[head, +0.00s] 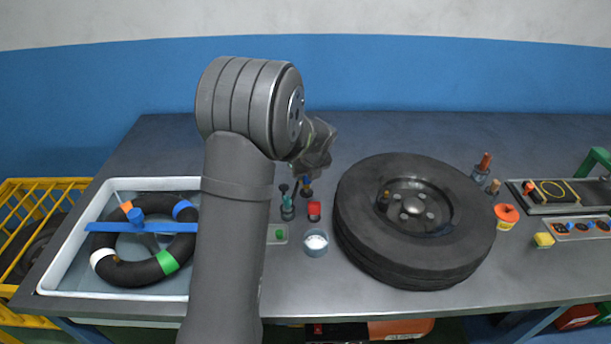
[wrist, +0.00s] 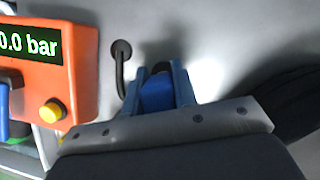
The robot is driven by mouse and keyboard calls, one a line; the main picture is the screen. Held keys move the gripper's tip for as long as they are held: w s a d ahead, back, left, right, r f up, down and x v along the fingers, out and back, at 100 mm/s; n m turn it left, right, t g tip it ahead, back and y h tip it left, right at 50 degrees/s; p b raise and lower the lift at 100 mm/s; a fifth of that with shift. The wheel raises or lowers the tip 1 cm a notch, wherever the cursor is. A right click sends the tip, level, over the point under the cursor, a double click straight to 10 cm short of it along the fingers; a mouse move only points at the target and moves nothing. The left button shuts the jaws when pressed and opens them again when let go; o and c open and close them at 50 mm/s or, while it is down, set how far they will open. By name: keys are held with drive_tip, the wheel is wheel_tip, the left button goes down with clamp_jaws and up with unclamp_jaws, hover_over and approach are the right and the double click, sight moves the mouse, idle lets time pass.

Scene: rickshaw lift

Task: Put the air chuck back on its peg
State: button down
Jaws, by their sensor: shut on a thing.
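In the wrist view my gripper (wrist: 158,90) is shut on a blue block-like piece (wrist: 158,94), which I take to be the air chuck. A dark rounded part shows just behind it. A dark hooked peg (wrist: 121,62) stands out from the grey surface just left of the gripper, apart from the held piece. In the head view my forearm and wrist cover the middle of the bench; the fingers and held piece cannot be made out clearly there.
An orange gauge box (wrist: 45,65) reading 0.0 bar, with a yellow button, stands left of the peg. A wheel (head: 415,220) lies right of my arm. A white tub (head: 68,265) with an inner tube (head: 125,272) is left. Small tools and cups stand between.

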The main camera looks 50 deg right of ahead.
drive_tip(key=shift+f, duration=1.25)
idle(0.5)
drive_tip(key=c, duration=1.1)
unclamp_jaws()
drive_tip(key=shift+o, duration=0.5)
drive_tip(key=shift+o, duration=0.8)
drive_tip(key=shift+r, duration=3.55)
drive_tip(key=shift+f, duration=0.1)
